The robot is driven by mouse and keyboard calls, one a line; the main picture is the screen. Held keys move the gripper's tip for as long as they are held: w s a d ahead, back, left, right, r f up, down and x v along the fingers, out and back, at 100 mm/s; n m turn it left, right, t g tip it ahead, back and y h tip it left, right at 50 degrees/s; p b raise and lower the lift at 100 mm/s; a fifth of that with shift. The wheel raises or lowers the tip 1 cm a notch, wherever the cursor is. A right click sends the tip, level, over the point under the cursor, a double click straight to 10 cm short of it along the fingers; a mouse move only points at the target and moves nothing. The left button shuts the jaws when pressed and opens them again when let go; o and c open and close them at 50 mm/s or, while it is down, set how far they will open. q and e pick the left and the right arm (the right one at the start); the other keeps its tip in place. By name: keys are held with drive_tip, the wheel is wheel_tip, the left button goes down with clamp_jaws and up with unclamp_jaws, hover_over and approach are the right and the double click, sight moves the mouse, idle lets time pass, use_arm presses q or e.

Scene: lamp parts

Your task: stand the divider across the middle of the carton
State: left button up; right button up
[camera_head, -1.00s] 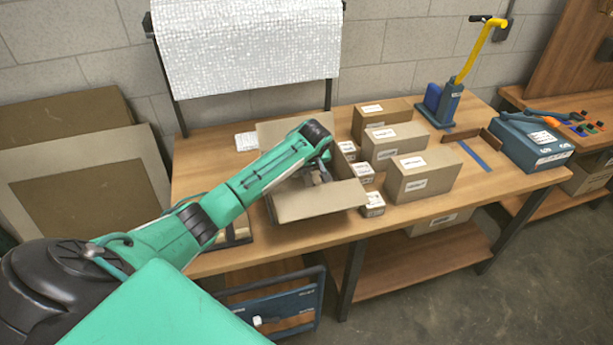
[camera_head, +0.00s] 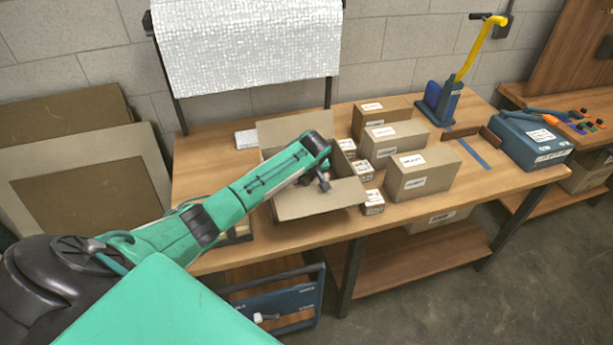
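The open carton (camera_head: 318,200) stands on the workbench with its flaps folded out. The back flap (camera_head: 284,129) stands behind my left arm and the front flap faces me. My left arm reaches over the carton from the left. My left gripper (camera_head: 323,183) points down at the carton's opening, above or just inside it. It is small and dark here, so I cannot tell whether its fingers are open or shut, or whether they hold anything. I cannot make out the divider; my arm hides much of the carton's inside. My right gripper is out of view.
Several closed boxes (camera_head: 421,174) stand close to the carton's right side. A blue tool with a yellow handle (camera_head: 467,50) and a blue case (camera_head: 530,139) are farther right. A roll of bubble wrap (camera_head: 247,40) hangs behind.

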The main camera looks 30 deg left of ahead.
use_arm(q)
drive_tip(key=shift+r, duration=0.15)
drive_tip(key=shift+r, duration=0.2)
drive_tip(key=b+v, duration=0.2)
drive_tip(key=v, duration=0.8)
drive_tip(key=shift+s+d+r, duration=0.1)
drive_tip(key=shift+d+r, duration=0.05)
drive_tip(key=shift+s+d+r, duration=0.15)
drive_tip(key=shift+s+r, duration=0.05)
drive_tip(key=shift+r, duration=0.35)
